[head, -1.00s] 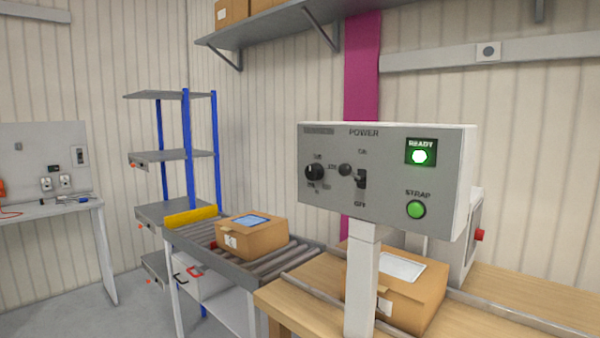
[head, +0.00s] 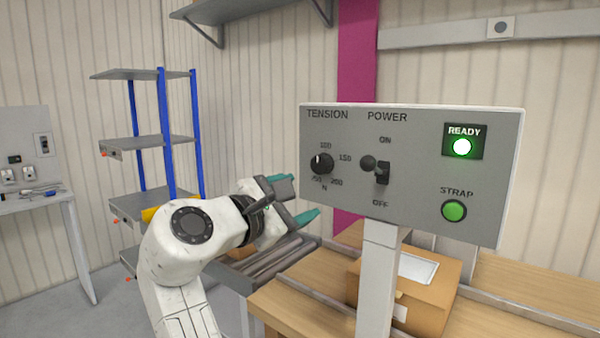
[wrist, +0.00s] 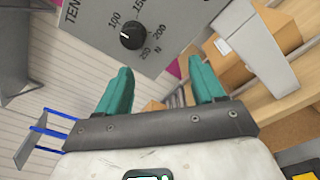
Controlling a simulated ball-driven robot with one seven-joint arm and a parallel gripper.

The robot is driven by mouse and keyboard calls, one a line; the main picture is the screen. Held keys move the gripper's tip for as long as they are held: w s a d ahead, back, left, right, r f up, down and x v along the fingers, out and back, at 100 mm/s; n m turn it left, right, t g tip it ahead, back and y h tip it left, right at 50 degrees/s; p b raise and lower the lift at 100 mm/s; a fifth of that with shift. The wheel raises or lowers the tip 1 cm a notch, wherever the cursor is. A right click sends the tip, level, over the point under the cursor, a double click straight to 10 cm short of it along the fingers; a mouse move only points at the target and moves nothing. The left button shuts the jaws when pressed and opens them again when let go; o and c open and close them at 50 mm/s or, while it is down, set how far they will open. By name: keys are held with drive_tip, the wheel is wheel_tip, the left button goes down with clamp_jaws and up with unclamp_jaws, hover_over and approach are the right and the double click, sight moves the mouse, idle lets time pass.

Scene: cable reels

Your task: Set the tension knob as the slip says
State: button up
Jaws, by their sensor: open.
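The tension knob (head: 321,163) is a round black knob at the left of the grey panel (head: 408,205), under the word TENSION. Numbers from 100 to 250 curve around its right side. Its white mark points up and left, short of the 100. The knob also shows at the top of the wrist view (wrist: 133,35). My gripper (head: 304,196) has teal fingers and is open and empty, below and left of the knob, apart from it; its fingers also show in the wrist view (wrist: 160,66). A white paper (head: 417,267) lies on a carton; its writing is unreadable.
A green STRAP button (head: 454,210) and lit READY lamp (head: 462,147) are further right. A post (head: 378,285) holds the panel. The carton (head: 440,295) stands behind it.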

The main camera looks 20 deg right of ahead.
sight(319, 164)
wheel_tip(319, 164, up, 4)
drive_tip(key=w+a, duration=0.1)
drive_tip(key=a, duration=0.1)
drive_tip(key=shift+n, duration=0.4)
drive_tip(key=p+x, duration=0.1)
drive_tip(key=x, duration=0.9)
drive_tip(key=shift+w+d, duration=0.1)
drive_tip(key=shift+d, duration=0.15)
drive_tip(key=shift+c, duration=0.3)
drive_tip(key=c, duration=1)
